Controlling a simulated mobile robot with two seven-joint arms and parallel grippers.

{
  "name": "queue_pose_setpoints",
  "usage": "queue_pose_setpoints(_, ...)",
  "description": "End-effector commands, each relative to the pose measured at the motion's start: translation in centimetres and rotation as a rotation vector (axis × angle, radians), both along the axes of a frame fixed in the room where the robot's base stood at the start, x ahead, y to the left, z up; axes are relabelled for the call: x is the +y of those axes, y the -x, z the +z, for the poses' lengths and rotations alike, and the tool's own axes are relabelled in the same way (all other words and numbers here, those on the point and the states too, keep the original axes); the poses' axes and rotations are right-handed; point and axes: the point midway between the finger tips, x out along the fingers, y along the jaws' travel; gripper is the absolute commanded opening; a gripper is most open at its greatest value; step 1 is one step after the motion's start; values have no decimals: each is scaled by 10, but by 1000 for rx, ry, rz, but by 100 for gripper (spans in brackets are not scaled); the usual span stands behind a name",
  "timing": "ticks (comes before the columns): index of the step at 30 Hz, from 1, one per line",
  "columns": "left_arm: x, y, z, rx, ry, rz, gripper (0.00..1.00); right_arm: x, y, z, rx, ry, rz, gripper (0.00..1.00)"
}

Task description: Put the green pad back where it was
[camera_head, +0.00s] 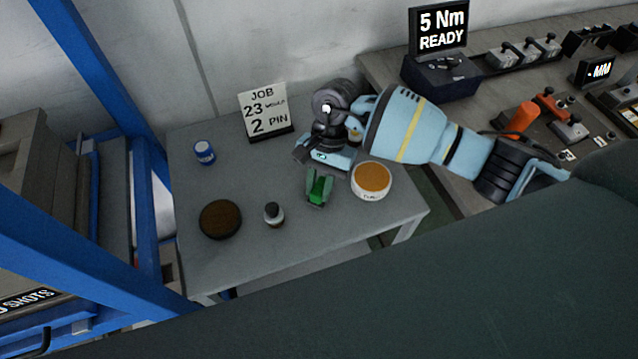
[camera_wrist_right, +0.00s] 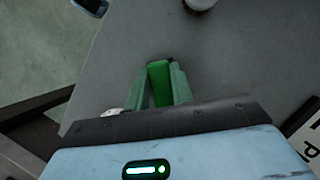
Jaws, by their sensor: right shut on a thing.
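The green pad (camera_head: 318,190) is a small bright green piece held between the darker green fingers of my right gripper (camera_head: 319,184), over the grey table near its middle. In the right wrist view the pad (camera_wrist_right: 158,82) sits upright between the two fingertips of the gripper (camera_wrist_right: 160,90), which are shut on it. I cannot tell whether the pad touches the tabletop. My left gripper is not in view.
An orange-topped white tub (camera_head: 372,181) stands close right of the gripper on the table (camera_head: 250,260). A dark bottle (camera_head: 273,214), brown round dish (camera_head: 220,219), blue tin (camera_head: 204,152) and job card (camera_head: 265,112) stand leftward. The front edge is clear.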

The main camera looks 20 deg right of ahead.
Motion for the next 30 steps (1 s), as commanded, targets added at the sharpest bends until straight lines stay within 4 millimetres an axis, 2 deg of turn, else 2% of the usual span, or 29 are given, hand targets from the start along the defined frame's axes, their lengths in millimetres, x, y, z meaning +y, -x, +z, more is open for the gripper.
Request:
queue_pose_setpoints(1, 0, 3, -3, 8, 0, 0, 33, 0, 1, -4, 3, 0, 0, 0)
queue_pose_setpoints(2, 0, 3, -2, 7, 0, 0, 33, 0, 1, -3, 2, 1, 0, 27)
queue_pose_setpoints(6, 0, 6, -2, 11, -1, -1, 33, 0, 0, -2, 1, 0, 0, 45)
queue_pose_setpoints(14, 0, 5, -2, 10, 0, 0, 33, 0, 0, -1, 1, 0, 0, 45)
queue_pose_setpoints(20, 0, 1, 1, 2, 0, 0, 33, -3, -4, 11, -3, 0, -1, 45)
queue_pose_setpoints(30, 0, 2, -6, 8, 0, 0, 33, -20, -22, 71, -2, 1, 0, 45)
